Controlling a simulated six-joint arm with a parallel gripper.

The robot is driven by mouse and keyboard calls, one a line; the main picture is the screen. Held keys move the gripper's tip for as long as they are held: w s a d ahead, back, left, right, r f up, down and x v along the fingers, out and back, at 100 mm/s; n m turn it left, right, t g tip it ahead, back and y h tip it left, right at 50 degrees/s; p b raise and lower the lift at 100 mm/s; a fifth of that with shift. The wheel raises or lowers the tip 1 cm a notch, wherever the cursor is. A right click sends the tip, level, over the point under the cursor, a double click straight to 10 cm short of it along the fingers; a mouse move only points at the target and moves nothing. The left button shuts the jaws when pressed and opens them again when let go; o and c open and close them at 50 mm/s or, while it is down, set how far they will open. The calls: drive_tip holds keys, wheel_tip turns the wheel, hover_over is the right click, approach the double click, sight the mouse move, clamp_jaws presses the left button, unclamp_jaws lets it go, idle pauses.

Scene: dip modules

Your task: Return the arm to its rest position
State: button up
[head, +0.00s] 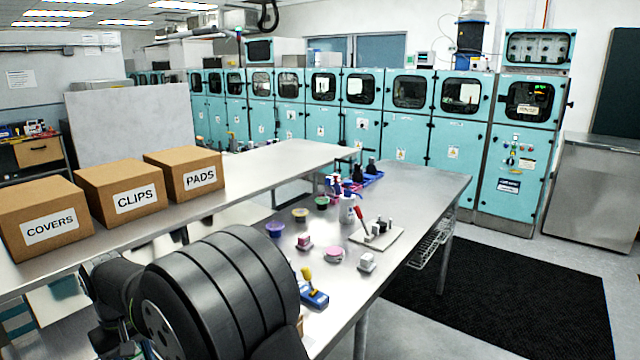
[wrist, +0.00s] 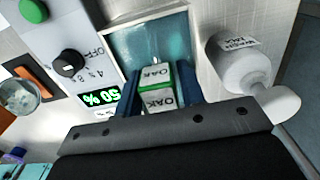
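My gripper (wrist: 158,84) shows in the wrist view, with one blue finger on each side of a small pale block (wrist: 158,102). The block's near end is hidden by the dark gripper body. In the head view my dark arm fills the lower left, and the gripper is hidden behind it.
The wrist view shows a blue-green basin (wrist: 150,43), a panel with a 50 % display (wrist: 101,97), and a white bottle (wrist: 240,65). In the head view, a bench (head: 425,190) bears colored cups, small blocks and a spray bottle (head: 347,208). Labelled cartons (head: 122,190) stand left.

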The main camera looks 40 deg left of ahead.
wheel_tip(320, 180, up, 9)
drive_tip(key=shift+r, duration=0.2)
drive_tip(key=shift+w+d+r, duration=0.3)
drive_tip(key=shift+w+d, duration=0.2)
drive_tip(key=shift+w, duration=0.05)
drive_tip(key=w+d, duration=0.5)
drive_tip(key=d, duration=0.5)
drive_tip(key=w+d, duration=0.6)
drive_tip(key=d, duration=0.4)
drive_tip(key=shift+s+a+f, duration=1.1)
drive_tip(key=shift+s+f, duration=0.5)
drive_tip(key=shift+f, duration=0.05)
drive_tip(key=shift+s+a+f, duration=1.15)
drive_tip(key=shift+s+f, duration=0.45)
drive_tip(key=shift+s+a+f, duration=1.1)
drive_tip(key=shift+s+f, duration=0.5)
drive_tip(key=shift+f, duration=0.05)
